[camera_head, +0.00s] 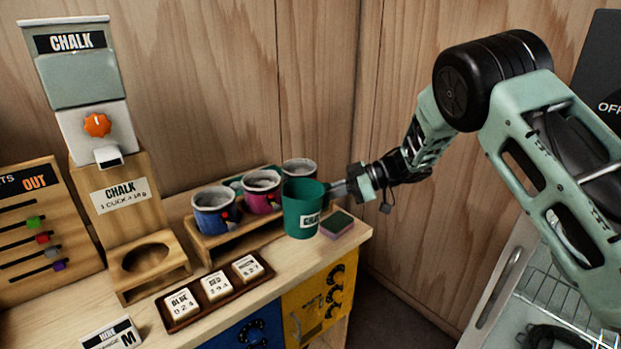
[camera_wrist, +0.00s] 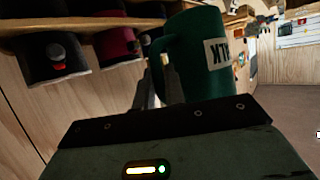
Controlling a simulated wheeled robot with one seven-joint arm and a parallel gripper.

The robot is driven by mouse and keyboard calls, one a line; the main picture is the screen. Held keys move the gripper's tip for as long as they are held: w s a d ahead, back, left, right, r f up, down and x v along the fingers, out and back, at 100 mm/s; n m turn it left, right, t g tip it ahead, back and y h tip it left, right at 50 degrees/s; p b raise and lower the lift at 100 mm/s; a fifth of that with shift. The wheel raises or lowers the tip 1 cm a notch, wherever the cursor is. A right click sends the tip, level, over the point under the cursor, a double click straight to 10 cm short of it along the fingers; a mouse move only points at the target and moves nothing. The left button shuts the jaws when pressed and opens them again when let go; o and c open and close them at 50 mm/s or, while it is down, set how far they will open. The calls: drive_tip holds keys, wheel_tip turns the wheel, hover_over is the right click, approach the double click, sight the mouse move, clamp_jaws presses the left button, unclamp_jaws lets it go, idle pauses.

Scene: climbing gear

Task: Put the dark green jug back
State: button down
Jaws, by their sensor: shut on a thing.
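The dark green jug (camera_head: 303,222) is upright at the right end of the counter, with a white label on its side. My gripper (camera_head: 336,188) reaches it from the right and is shut on its handle.
A wooden rack (camera_head: 213,243) behind the jug holds blue, pink and dark chalk bags. A green-and-pink sponge (camera_head: 337,224) lies close to the jug's right. A dark tray (camera_head: 200,310) with white tags lies in front. The wall is close behind the counter.

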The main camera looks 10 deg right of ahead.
drive_tip(key=s+d+f+m+t+h, duration=0.6)
drive_tip(key=d+f+m, duration=0.1)
drive_tip(key=d, duration=0.3)
drive_tip(key=s+d+f+m+t+h, duration=0.5)
drive_tip(key=d+f+m+h, duration=0.2)
drive_tip(key=d, duration=0.4)
drive_tip(key=f+m, duration=0.1)
drive_tip(key=m, duration=0.1)
drive_tip(key=shift+s+f+m+t, duration=0.3)
drive_tip(key=shift+s+t, duration=0.1)
drive_tip(key=shift+d+r, duration=0.1)
